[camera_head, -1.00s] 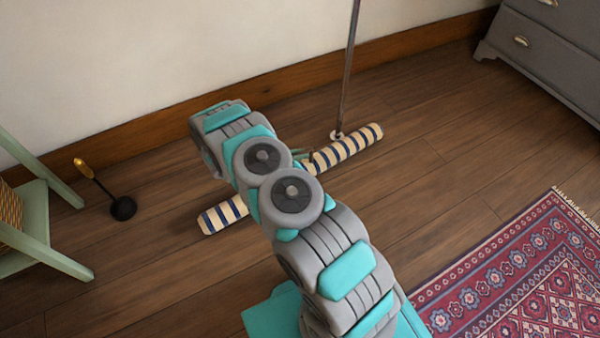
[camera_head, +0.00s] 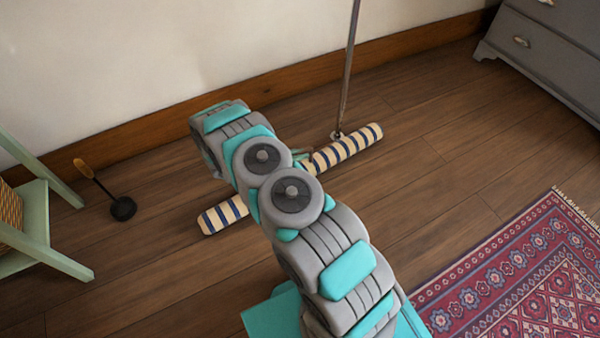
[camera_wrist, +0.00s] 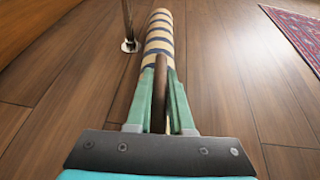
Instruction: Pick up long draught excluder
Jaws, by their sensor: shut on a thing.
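The long draught excluder (camera_head: 347,148) is a cream roll with dark blue stripes, lying on the wooden floor in the head view. My arm hides its middle. In the wrist view the draught excluder (camera_wrist: 158,40) runs away from my gripper (camera_wrist: 161,75), whose green fingers are at its near visible part. The gripper is shut on it. In the head view only a bit of the gripper (camera_head: 304,155) shows beside the arm, at the roll.
A thin pole (camera_head: 347,75) stands with its foot touching or just behind the roll. A dark ladle-like tool (camera_head: 122,207) lies left, near a green chair (camera_head: 40,220). A grey dresser (camera_head: 550,45) and patterned rug (camera_head: 520,270) are at right. Floor between is clear.

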